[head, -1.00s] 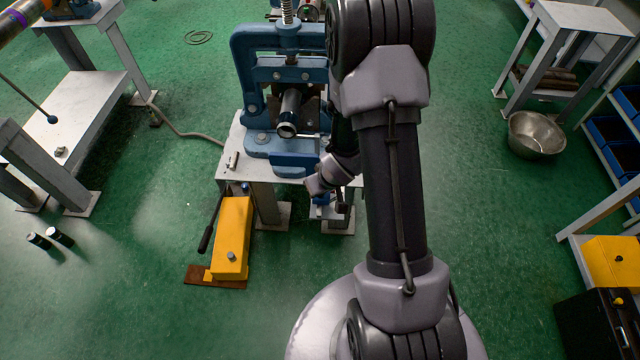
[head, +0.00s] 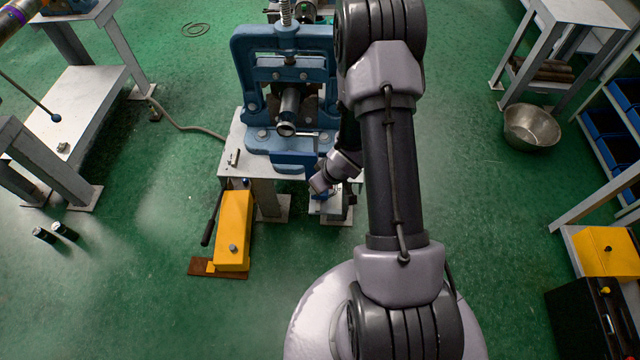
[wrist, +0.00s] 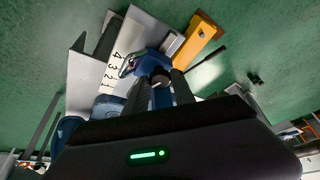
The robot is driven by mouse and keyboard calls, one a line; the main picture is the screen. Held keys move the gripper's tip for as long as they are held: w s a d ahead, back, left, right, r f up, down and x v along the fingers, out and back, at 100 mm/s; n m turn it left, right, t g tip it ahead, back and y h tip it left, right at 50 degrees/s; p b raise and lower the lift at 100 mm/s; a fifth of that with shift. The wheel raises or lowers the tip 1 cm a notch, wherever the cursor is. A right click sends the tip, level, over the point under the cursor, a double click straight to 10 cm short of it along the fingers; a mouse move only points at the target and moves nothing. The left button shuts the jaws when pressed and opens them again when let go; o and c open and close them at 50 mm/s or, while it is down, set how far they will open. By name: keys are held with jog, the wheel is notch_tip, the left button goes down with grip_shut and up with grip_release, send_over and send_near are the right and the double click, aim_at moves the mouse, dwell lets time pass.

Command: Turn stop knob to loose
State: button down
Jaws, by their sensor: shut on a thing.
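The stop knob (wrist: 158,74) shows in the wrist view as a dark round end on a blue fitting (wrist: 150,62). The fitting is beside a pale plate (wrist: 106,66) marked 4, 3, 2, 1. My gripper (wrist: 160,84) has one finger on each side of the knob and is shut on it. In the head view my wrist is low, at the right front of the blue pipe vise (head: 284,50). There the knob and fingertips are mostly hidden by my arm, and the knob's exact turn cannot be told.
A pipe (head: 288,112) sits in the vise. A yellow hand pump (head: 234,232) with a dark lever stands on the floor at the left front. A metal basin (head: 531,127) and shelving are at the right. Green floor is open between them and my arm.

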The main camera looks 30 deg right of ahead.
jog(key=c, duration=1.1)
grip_release()
jog(key=shift+o, duration=0.2)
jog(key=p+v, duration=0.8)
jog(key=v, duration=0.9)
jog(key=shift+r, duration=0.25)
